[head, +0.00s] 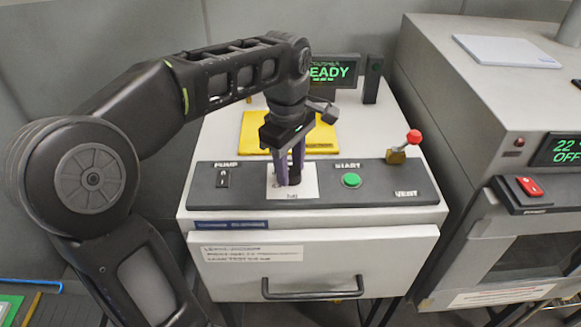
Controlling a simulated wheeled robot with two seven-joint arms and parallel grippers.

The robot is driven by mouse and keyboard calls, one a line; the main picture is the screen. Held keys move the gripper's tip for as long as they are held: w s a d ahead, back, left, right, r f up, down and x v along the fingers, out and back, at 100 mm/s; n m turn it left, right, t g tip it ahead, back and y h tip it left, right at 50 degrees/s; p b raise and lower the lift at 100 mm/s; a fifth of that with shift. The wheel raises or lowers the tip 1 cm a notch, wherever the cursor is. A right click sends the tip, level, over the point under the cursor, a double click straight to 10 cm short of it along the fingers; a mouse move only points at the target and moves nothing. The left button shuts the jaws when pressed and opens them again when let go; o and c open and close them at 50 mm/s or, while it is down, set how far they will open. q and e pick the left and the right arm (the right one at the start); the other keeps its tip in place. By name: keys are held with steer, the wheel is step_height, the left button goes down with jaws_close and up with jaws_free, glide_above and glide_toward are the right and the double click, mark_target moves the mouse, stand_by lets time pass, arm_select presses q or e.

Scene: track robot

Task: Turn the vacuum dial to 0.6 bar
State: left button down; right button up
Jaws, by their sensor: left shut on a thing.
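The vacuum dial sits on a white plate (307,183) in the dark control panel of a light grey bench machine, in the middle of the head view. My left gripper (289,178) reaches down over this plate, its fingers pointing down. It is shut on the dial, which the fingers hide almost wholly. The pointer and most of the scale marks are covered, so the setting cannot be read. My right gripper is out of view.
Left of the plate is a PUMP switch (223,177); to its right are a green START button (351,180) and a red-tipped VENT lever (406,147). A yellow sheet (325,136) and a READY display (333,72) lie behind. A drawer handle (312,290) juts out below.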

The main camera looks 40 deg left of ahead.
arm_select(q)
steer(key=shift+n, duration=1.2)
steer(key=c, duration=0.9)
jaws_free()
